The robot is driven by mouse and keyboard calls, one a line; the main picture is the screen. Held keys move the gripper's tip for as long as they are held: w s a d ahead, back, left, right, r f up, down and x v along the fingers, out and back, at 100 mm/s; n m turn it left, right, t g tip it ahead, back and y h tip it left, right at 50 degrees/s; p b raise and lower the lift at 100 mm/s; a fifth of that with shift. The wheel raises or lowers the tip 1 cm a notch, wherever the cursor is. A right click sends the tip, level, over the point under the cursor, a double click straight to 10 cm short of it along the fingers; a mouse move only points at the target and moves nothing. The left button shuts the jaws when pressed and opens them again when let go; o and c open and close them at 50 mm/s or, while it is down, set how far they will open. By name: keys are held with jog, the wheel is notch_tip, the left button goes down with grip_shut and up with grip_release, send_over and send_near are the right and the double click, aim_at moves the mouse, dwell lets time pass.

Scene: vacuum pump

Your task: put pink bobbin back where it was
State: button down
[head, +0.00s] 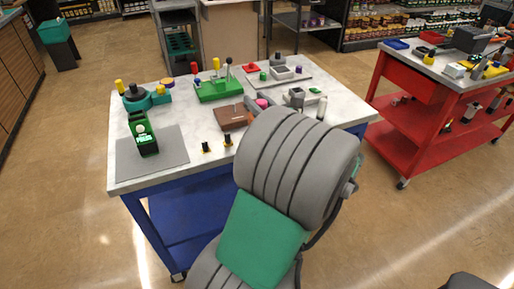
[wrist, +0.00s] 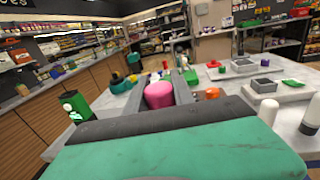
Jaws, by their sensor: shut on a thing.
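The pink bobbin (wrist: 159,95) sits between the two grey fingers of my gripper (wrist: 161,84) in the wrist view, and the gripper is shut on it. In the head view the pink bobbin (head: 262,103) shows as a small pink spot beyond my arm, above the right-middle part of the light worktable (head: 185,112). My arm hides much of the gripper (head: 259,103) there. Its exact height above the table is hard to tell. A brown block (head: 232,117) lies just left of the gripper.
A green tray with pegs (head: 219,92) stands behind the brown block. Grey fixtures (head: 297,97) and a white cylinder (head: 321,106) are to the right. A grey mat (head: 170,158) with a green device (head: 142,135) lies front left. A red cart (head: 405,100) stands apart at right.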

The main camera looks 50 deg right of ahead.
jog(key=s+d+m+g+h+b, duration=0.1)
jog(key=s+d+h, duration=0.1)
jog(key=s+d, duration=0.4)
jog(key=w+f, duration=0.4)
jog(key=w+d+f, duration=0.1)
jog(key=w+f, duration=0.7)
jog(key=f, duration=0.1)
jog(key=shift+w+d+b, duration=0.35)
jog(key=shift+f, duration=0.3)
jog(key=c, duration=1.1)
grip_release()
